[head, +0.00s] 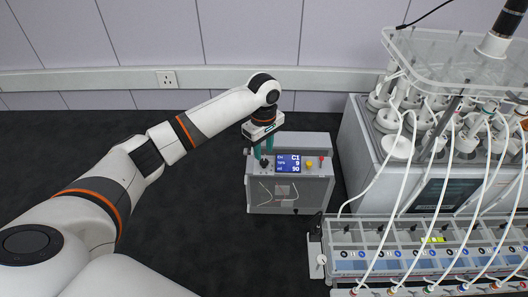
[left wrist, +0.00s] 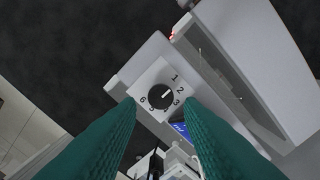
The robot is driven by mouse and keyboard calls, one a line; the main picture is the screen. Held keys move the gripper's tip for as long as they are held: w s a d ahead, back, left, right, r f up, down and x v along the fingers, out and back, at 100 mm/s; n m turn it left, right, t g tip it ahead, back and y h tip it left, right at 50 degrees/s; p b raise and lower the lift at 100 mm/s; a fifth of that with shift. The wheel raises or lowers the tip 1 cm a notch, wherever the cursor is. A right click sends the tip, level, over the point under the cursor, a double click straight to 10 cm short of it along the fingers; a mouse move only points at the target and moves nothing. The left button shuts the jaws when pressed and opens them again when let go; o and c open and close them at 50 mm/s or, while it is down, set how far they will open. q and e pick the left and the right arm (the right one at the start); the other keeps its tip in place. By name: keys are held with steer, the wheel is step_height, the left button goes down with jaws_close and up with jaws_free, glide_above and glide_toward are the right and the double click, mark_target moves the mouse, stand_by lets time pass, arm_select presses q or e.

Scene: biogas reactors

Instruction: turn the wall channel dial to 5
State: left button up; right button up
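The dial (left wrist: 160,96) is a round black knob on a white plate, with 1, 2, 3, 5 and 6 readable around it. A pale mark on the knob points roughly right, near 2; the exact setting is too small to tell. My left gripper (head: 257,152) points down over the box's left end. In the left wrist view its teal fingers (left wrist: 160,103) are apart, one on each side of the dial, with nothing held. My right gripper is out of view.
The box has a blue screen (head: 287,163), a yellow knob (head: 310,165) and a red button (head: 322,160). A reactor unit (head: 365,160) with white tubes stands to its right. Dark floor left of the box is clear.

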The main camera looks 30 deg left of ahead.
mark_target(264, 161)
arm_select(q)
steer(key=shift+f+p, duration=0.45)
steer(key=shift+f, duration=1.55)
steer(key=c, duration=0.7)
